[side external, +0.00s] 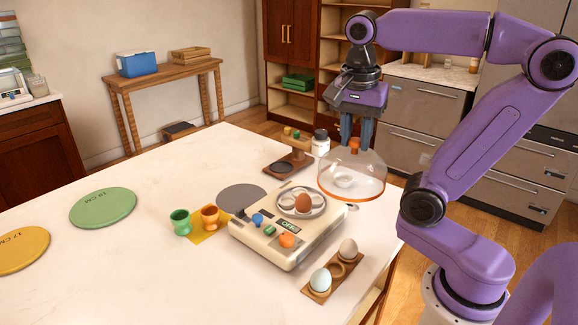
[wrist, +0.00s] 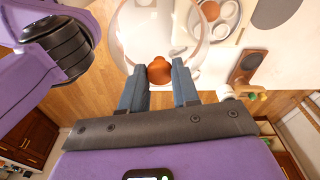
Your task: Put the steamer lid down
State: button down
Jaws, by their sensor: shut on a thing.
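The steamer lid (side external: 352,178) is a clear dome with an orange rim and an orange knob. A grey round mat (side external: 242,197) lies flat and bare behind the steamer.
A wooden stand (side external: 288,163) and a white jar (side external: 320,142) are near the back edge. Green (side external: 180,222) and orange (side external: 210,217) egg cups stand left of the steamer. A wooden egg holder (side external: 332,277) is in front. Green (side external: 103,207) and yellow (side external: 22,250) round mats lie at left.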

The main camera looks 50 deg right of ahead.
jog(key=w+a+f, duration=0.1)
jog(key=w+f, duration=0.2)
jog(key=w, duration=0.6)
jog(key=w+a+f, duration=0.1)
jog(key=w+f, duration=0.2)
jog(key=w, duration=0.7)
jog(key=w+a+f, duration=0.1)
jog(key=w+f, duration=0.2)
jog(key=w, duration=0.6)
jog(key=w+f, duration=0.4)
jog(key=f, duration=0.4)
jog(key=shift+w+d+f, duration=0.15)
jog(key=shift+w+f, duration=0.2)
jog(key=shift+f, duration=0.05)
jog(key=shift+f, duration=0.15)
jog(key=c, duration=0.8)
grip_release()
